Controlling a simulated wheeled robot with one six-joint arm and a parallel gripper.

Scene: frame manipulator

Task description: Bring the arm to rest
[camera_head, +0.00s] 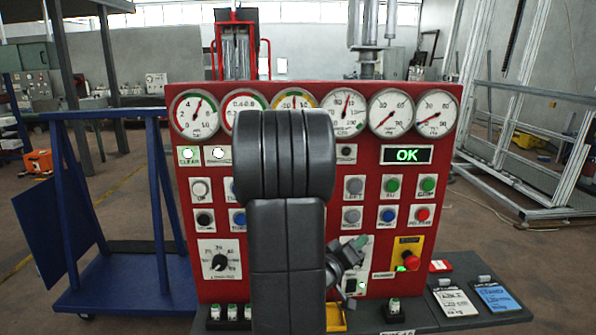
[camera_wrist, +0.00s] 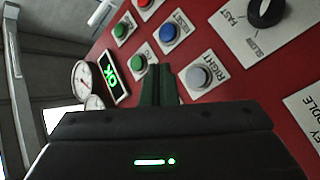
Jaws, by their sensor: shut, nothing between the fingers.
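My arm (camera_head: 287,210) stands in front of the red control panel (camera_head: 460,110) and hides part of its middle. My gripper (camera_head: 358,243) shows in the head view just right of the arm, before the lower part of the panel. In the wrist view my gripper (camera_wrist: 160,84) has its dark green fingers together, with nothing between them. They point toward the panel, near the grey button marked RIGHT (camera_wrist: 199,76) and a green button (camera_wrist: 138,63). I cannot tell the exact gap to the panel.
The panel carries round gauges (camera_head: 391,112), several buttons and a lit OK display (camera_head: 407,155). A red emergency button (camera_head: 411,262) sits at its lower right. Labelled cards (camera_head: 453,300) lie on the dark ledge. A blue cart (camera_head: 120,290) stands left; metal frames (camera_head: 540,140) stand right.

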